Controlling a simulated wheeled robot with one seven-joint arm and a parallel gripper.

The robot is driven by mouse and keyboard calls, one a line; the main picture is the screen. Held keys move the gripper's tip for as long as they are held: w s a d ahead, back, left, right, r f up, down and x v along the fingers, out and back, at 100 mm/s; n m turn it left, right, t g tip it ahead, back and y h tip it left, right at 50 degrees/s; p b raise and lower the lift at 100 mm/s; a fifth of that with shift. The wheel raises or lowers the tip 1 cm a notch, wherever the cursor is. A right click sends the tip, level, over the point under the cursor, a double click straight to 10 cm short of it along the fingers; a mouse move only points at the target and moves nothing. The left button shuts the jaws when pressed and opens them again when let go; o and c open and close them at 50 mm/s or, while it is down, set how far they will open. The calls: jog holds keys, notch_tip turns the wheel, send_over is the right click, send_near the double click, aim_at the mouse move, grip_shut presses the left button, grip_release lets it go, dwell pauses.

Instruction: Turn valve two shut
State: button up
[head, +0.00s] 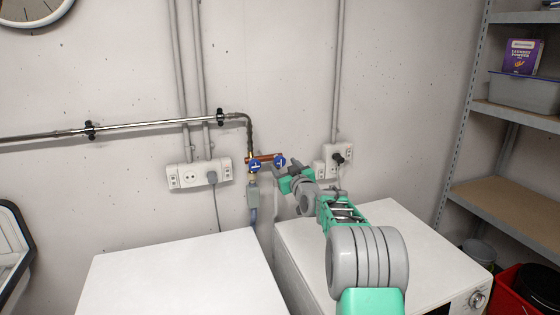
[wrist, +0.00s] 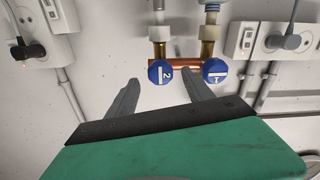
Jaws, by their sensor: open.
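Valve two (wrist: 160,73) is a round blue knob with a white 2 and a white bar, on a brass fitting along a copper pipe. Its bar runs up and down in the wrist view, where the scene is upside down. In the head view it is the right knob (head: 280,162). Valve one (wrist: 215,71) is a like knob beside it, with its bar across; in the head view it is on the left (head: 255,166). My gripper (wrist: 160,77) is open, its fingers either side of valve two in the picture. I see no contact.
Two white machines stand below, left (head: 185,275) and right (head: 400,240). Sockets flank the valves, left (head: 199,174) and right (head: 337,156), with plugged cables. A grey hose fitting (head: 253,195) hangs under valve one. Shelves (head: 505,200) stand at far right.

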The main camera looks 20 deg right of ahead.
aim_at(281, 163)
jog(key=w+p, duration=0.1)
jog(key=w, duration=0.3)
jog(key=shift+w, duration=0.3)
grip_shut()
dwell(0.4)
